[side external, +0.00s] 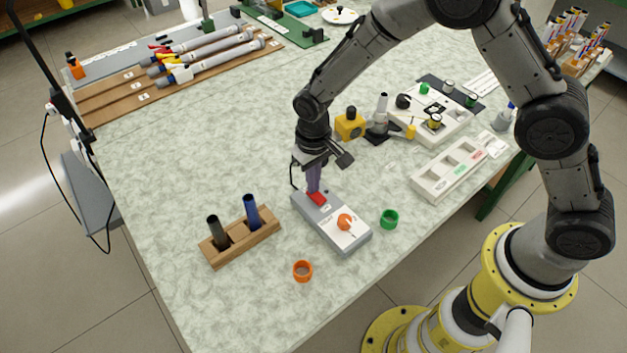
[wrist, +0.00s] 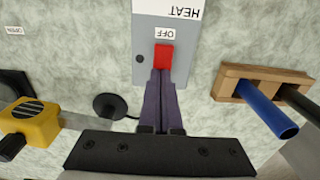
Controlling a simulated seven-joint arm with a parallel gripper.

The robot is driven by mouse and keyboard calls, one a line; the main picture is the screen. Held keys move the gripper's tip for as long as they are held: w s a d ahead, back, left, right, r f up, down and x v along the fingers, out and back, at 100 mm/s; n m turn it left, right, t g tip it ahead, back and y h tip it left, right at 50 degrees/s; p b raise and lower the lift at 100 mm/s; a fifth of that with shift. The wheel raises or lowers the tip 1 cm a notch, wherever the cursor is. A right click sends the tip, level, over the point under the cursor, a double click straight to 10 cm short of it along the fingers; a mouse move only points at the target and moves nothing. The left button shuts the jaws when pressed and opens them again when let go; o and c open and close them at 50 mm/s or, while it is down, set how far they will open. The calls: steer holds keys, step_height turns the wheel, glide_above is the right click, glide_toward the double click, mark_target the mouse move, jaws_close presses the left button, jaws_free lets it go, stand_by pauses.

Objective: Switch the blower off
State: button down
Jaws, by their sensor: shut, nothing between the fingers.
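The blower control box (side external: 332,222) is a grey box lying on the table, with an orange knob (side external: 345,222) at its near end and a red switch (side external: 317,199) at its far end. In the wrist view the red switch (wrist: 164,57) sits just below a label reading OFF (wrist: 165,33), with a HEAT label (wrist: 183,12) beyond. My gripper (side external: 314,190) points down at the red switch. In the wrist view its purple fingers (wrist: 161,75) are together, with nothing between them, and their tips are at the switch's edge. I cannot tell whether they press it.
A wooden stand (side external: 240,237) with a dark and a blue rod stands left of the box. An orange ring (side external: 303,271) and a green ring (side external: 389,219) lie nearby. A yellow block (side external: 350,125) and a white compartment tray (side external: 460,167) are behind and right.

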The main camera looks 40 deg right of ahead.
mark_target(317, 195)
steer(key=shift+s+f, duration=0.1)
steer(key=shift+f, duration=0.05)
steer(key=shift+s, duration=0.1)
steer(key=shift+s+r, duration=0.25)
steer(key=shift+s, duration=0.35)
step_height(317, 195, up, 14)
stand_by(0.7)
steer(key=shift+w+a, duration=0.15)
steer(key=shift+w, duration=0.6)
steer(key=shift+f, duration=0.1)
